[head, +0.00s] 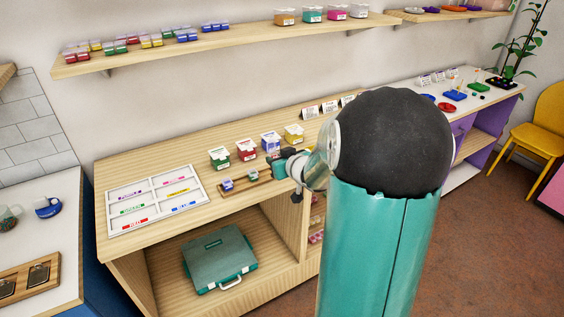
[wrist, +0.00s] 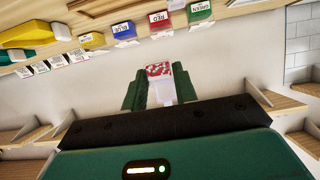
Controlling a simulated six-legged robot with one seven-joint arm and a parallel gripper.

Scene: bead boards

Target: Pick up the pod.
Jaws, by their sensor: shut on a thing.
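In the wrist view my gripper (wrist: 159,88) has its two green fingers on either side of a small pod (wrist: 160,71). The pod is clear and whitish with red contents at its far end. The fingers are shut on it, and pale wall shows around it. In the head view my gripper (head: 279,167) is over the right end of a small wooden tray (head: 240,191) on the counter. I cannot make out the held pod there.
Several lidded colour tubs, such as the red one (head: 247,149), stand behind the tray. A white sorting board (head: 113,207) with coloured labels lies left on the counter. A shelf (head: 150,57) with pods hangs above. A teal case (head: 219,259) lies in the lower compartment.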

